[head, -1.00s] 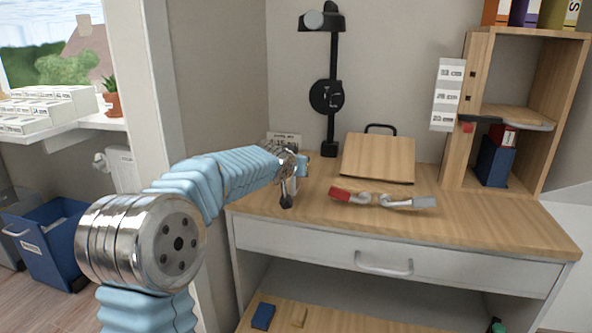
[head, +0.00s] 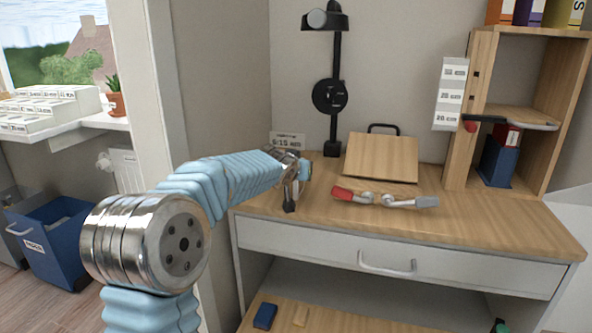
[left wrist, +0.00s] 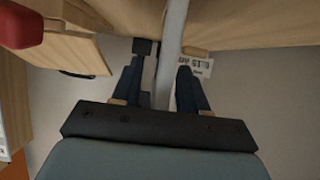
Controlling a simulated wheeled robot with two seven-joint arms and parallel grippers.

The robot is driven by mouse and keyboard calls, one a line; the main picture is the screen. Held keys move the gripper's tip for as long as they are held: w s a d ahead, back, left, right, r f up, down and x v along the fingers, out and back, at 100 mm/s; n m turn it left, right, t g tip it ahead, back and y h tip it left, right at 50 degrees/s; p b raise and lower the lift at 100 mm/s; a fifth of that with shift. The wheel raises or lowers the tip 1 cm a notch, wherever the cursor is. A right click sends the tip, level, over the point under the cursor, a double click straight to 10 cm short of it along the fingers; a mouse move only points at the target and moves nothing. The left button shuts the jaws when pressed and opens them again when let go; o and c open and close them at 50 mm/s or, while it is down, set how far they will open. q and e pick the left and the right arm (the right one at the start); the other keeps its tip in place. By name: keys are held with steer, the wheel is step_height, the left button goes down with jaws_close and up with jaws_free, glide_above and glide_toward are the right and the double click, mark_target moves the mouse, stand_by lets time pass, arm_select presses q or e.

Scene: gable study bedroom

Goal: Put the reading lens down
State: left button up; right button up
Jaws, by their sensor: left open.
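My left gripper (head: 297,172) is over the back left of the wooden desk (head: 480,222). In the left wrist view its two dark fingers (left wrist: 160,70) stand apart. A pale grey bar (left wrist: 172,45) runs between them; I cannot tell whether it is the reading lens or whether it touches a finger. In the head view a small upright piece with a dark lower end (head: 290,206) shows below the gripper, too small to identify. A red-handled piece (head: 343,194) and a grey-handled piece (head: 424,202) lie on the desk to the right. My right gripper is not in view.
A black lamp (head: 333,95) and a time sign (head: 288,140) stand behind the gripper. A sloped wooden board (head: 381,157) is to the right. A shelf unit (head: 455,160) with a red-knobbed lever (head: 470,127) stands at the right. The desk's front right is clear.

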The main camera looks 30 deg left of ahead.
arm_select(q)
steer(key=b+v, duration=0.4)
steer(key=v, duration=0.1)
steer(key=shift+s+d, duration=0.2)
steer(key=shift+s, duration=0.15)
steer(key=b+v, duration=0.1)
steer(key=v, duration=0.5)
steer(key=shift+r, duration=0.2)
steer(key=shift+s, duration=0.1)
stand_by(0.7)
